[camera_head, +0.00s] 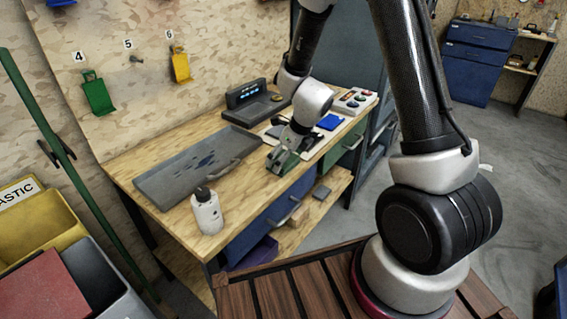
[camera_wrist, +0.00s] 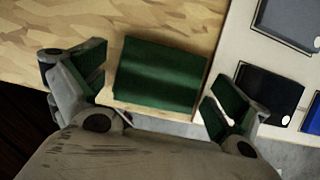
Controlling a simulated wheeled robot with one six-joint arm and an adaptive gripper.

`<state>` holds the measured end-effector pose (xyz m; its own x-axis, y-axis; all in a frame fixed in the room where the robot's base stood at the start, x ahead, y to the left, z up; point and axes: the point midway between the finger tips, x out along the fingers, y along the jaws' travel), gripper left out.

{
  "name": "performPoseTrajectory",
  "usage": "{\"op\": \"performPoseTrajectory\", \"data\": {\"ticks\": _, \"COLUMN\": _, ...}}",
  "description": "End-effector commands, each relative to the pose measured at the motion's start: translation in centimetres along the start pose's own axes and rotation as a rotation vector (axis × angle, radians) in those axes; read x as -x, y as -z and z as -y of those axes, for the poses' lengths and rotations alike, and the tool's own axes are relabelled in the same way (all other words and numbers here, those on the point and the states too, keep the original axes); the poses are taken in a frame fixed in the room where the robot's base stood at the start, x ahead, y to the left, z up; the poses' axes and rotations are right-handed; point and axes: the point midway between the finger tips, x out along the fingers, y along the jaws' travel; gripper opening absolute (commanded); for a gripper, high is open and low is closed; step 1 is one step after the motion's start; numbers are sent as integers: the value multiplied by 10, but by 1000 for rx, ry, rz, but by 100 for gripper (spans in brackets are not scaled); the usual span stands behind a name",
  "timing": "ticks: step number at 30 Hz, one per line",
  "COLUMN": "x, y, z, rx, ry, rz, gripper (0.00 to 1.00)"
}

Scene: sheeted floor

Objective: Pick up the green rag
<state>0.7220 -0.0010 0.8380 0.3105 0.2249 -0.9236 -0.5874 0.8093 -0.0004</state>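The green rag (camera_wrist: 160,78) is a dark green folded rectangle in the wrist view. It lies on the wooden bench top close to its front edge. My gripper (camera_wrist: 158,70) is open, with one finger to the left of the rag and one to the right. Gaps show between the rag and both fingers. In the head view my gripper (camera_head: 281,160) is low over the front edge of the bench. Some green shows at its tips there, but I cannot tell rag from finger pads. The height of the fingertips above the bench is unclear.
A pale board right of the rag holds a black pad (camera_wrist: 268,93) and a blue rag (camera_head: 330,122). A grey tray (camera_head: 165,186), a white bottle (camera_head: 207,212), a dark device with a display (camera_head: 250,105) and a button box (camera_head: 354,101) stand on the bench.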

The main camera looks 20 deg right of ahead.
Motion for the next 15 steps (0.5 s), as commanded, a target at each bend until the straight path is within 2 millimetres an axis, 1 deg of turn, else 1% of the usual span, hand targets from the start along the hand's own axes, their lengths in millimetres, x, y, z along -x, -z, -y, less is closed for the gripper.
{"op": "performPoseTrajectory", "data": {"ticks": 1, "x": 0, "y": 0, "z": 0, "rx": 0, "ry": 0, "rz": 0, "gripper": 84}}
{"op": "performPoseTrajectory", "data": {"ticks": 3, "x": 0, "y": 0, "z": 0, "rx": 0, "ry": 0, "rz": 0, "gripper": 71}}
{"op": "performPoseTrajectory", "data": {"ticks": 5, "x": 0, "y": 0, "z": 0, "rx": 0, "ry": 0, "rz": 0, "gripper": 61}}
{"op": "performPoseTrajectory", "data": {"ticks": 15, "x": 2, "y": -1, "z": 0, "rx": 1, "ry": 0, "rz": 0, "gripper": 61}}
